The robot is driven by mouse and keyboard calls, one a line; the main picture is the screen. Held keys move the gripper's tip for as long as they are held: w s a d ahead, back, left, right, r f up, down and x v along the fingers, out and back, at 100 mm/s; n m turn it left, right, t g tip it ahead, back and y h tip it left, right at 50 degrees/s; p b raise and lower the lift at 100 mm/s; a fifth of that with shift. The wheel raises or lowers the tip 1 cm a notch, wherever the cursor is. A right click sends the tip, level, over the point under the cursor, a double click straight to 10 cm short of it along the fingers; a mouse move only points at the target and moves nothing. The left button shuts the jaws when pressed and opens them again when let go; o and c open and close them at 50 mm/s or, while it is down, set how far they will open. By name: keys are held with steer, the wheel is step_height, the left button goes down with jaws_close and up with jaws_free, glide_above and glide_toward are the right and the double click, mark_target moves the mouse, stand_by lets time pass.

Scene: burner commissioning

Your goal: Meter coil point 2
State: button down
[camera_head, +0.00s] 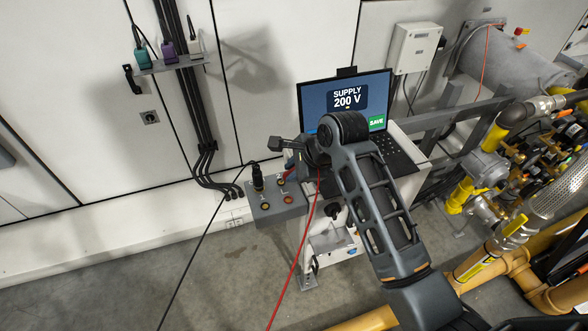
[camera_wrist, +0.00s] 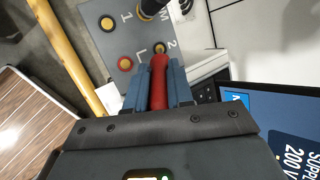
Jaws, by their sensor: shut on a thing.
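A grey terminal box (camera_head: 277,212) carries the marks 1, 2, M and L; it also shows in the wrist view (camera_wrist: 112,40). A black probe (camera_head: 258,180) stands upright in the terminal by M. My gripper (camera_wrist: 158,92) is shut on a red probe (camera_wrist: 159,85), which points at the terminal by 2 (camera_wrist: 159,46). The probe's tip overlaps that terminal, but I cannot tell whether they touch. In the head view my arm partly hides the gripper.
A laptop (camera_head: 330,98) behind my arm reads "SUPPLY 200 V" with a green SAVE button (camera_head: 377,122). A red lead (camera_head: 300,250) and a black lead (camera_head: 202,240) hang to the floor. Yellow pipes and valves (camera_head: 485,170) stand on the right. Floor at left front is clear.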

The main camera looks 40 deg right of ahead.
step_height(320, 180, up, 2)
steer(key=shift+r+p, duration=0.15)
steer(key=shift+p, duration=0.55)
steer(key=shift+r, duration=1.2)
stand_by(0.6)
